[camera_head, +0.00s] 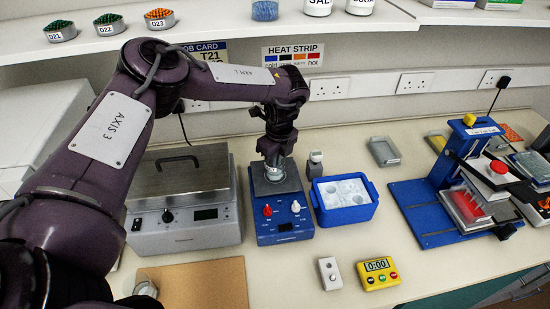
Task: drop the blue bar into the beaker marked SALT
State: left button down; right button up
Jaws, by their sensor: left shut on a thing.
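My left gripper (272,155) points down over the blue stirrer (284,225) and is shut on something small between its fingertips. The fingers hide it; by its place it fits the blue bar, whose colour I cannot make out. A clear glass beaker (272,174) shows right under the fingertips, on the stirrer's grey top plate. The fingers cover its upper part, and I cannot read a mark on it. Whether the fingertips are inside its rim I cannot tell. My right gripper is not in view.
A steel water bath (185,225) stands left of the stirrer, a blue ice tub (345,211) right of it. A remote (330,273) and a yellow timer (379,274) lie in front. A blue press (465,195) stands at the right. The shelf (220,33) runs above.

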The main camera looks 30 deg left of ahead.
pick_arm(q)
jog(key=shift+f, duration=0.6)
jog(key=c, duration=1.8)
grip_release()
jog(key=shift+r, duration=0.2)
jog(key=r+b, duration=0.1)
jog(key=r, duration=0.3)
jog(key=d+r+b, duration=0.1)
jog(key=r, duration=0.3)
jog(key=r+b, duration=0.2)
jog(key=r, duration=0.3)
jog(key=shift+s+d, duration=0.25)
jog(key=shift+s, duration=0.05)
